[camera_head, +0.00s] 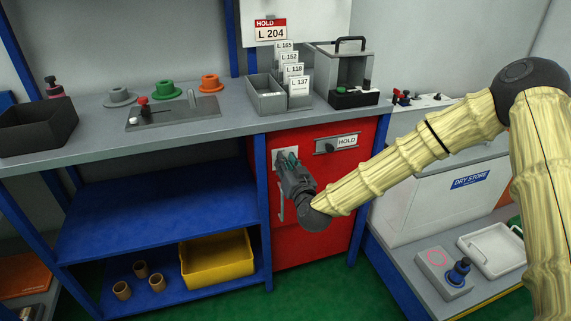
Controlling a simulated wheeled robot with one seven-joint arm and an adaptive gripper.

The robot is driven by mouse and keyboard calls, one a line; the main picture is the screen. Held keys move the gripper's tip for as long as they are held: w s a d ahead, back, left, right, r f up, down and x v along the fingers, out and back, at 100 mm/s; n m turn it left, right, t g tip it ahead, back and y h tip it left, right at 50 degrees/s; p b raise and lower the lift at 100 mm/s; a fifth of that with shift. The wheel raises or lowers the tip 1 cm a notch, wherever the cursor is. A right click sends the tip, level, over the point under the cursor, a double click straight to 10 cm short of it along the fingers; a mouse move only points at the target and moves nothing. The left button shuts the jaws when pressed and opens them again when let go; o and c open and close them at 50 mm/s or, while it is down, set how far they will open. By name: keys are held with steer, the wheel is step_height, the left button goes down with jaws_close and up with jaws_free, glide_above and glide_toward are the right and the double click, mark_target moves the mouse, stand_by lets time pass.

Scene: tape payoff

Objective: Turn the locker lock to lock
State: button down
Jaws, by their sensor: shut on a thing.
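The red locker (333,206) stands under the grey bench, with its door facing me. A pale lock plate (279,155) is on the upper left of the door. My gripper (291,162) is at this plate, shut on the lock's turning part, which its fingers mostly hide. I cannot tell which way the lock is turned. A grey plate with a HOLD label (346,141) and a dark knob is to the right on the door. A pale vertical handle (281,201) shows just left of my gripper.
The grey bench top (190,141) lies above the locker, with a card box (267,98) and a metal case (344,75) on it. Blue shelves with a yellow bin (217,264) are at left. A white DRY STORE chest (428,200) is at right, behind my arm.

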steer(key=m, duration=0.3)
steer(key=m+b, duration=0.1)
steer(key=m, duration=0.3)
steer(key=d+m+b, duration=0.1)
steer(key=m, duration=0.3)
steer(key=shift+w+f, duration=0.3)
steer(key=shift+f, duration=0.1)
steer(key=shift+d+m+b, duration=0.1)
steer(key=shift+m+b, duration=0.6)
steer(key=shift+m, duration=1.2)
steer(key=c, duration=1.5)
jaws_free()
steer(key=shift+f, duration=0.15)
steer(key=shift+s+f, duration=0.15)
